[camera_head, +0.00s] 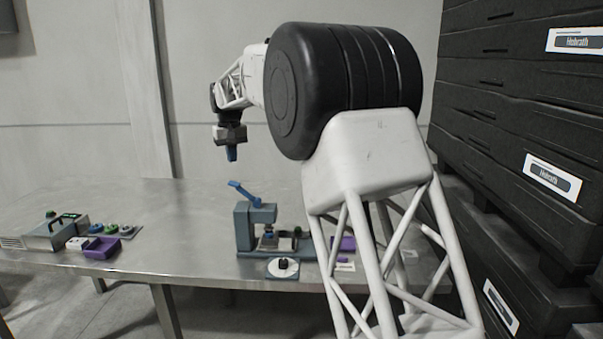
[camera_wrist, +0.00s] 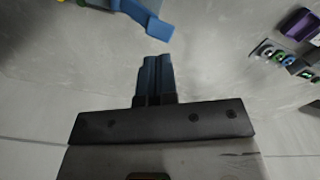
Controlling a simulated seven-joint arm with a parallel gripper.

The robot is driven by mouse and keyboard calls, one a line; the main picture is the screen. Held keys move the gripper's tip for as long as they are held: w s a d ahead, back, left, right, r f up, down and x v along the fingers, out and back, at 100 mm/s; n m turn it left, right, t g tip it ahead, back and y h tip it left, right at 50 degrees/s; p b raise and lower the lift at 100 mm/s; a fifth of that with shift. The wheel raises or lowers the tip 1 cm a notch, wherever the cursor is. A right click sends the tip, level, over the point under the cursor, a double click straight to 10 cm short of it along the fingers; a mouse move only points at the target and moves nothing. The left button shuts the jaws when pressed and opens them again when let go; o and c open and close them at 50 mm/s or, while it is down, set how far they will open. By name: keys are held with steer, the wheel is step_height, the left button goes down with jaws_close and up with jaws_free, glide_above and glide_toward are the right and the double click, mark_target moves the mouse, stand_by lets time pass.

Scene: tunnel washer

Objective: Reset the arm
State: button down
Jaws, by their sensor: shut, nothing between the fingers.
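My gripper (camera_head: 232,155) hangs from the end of my white arm, pointing down, high above the metal table (camera_head: 165,215). Its blue fingers (camera_wrist: 155,75) are shut together with nothing between them. Below it and slightly to the right in the head view stands a grey-blue press (camera_head: 243,228) with a raised blue lever (camera_head: 243,193). The lever also shows at the top of the wrist view (camera_wrist: 145,18). My gripper is well apart from the press and touches nothing. Part of the press's right side is hidden behind my arm.
A grey box-shaped device (camera_head: 45,236), a purple tray (camera_head: 102,248) and several small coloured parts (camera_head: 110,229) sit at the table's left. A white disc (camera_head: 283,268) lies before the press. Black stacked crates (camera_head: 520,110) rise at the right. The table's middle is clear.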

steer(key=s+d+r+m+t, duration=0.1)
steer(key=s+d+r+m, duration=0.1)
steer(key=s+d, duration=1.15)
steer(key=s+d+r+m, duration=0.1)
steer(key=s+d+r, duration=0.2)
steer(key=s+d, duration=1)
steer(key=s+d+f+m, duration=0.1)
steer(key=s+d+f, duration=0.4)
steer(key=s, duration=0.5)
steer(key=s+d+f+m+t, duration=0.1)
steer(key=s+d+f, duration=0.4)
steer(key=s, duration=0.6)
steer(key=s+d+f+m, duration=0.1)
steer(key=s+d+f, duration=0.4)
steer(key=s+d, duration=0.3)
steer(key=s, duration=0.3)
steer(key=shift+d+f+t, duration=0.15)
steer(key=shift+d+t, duration=0.15)
steer(key=shift+d, duration=0.1)
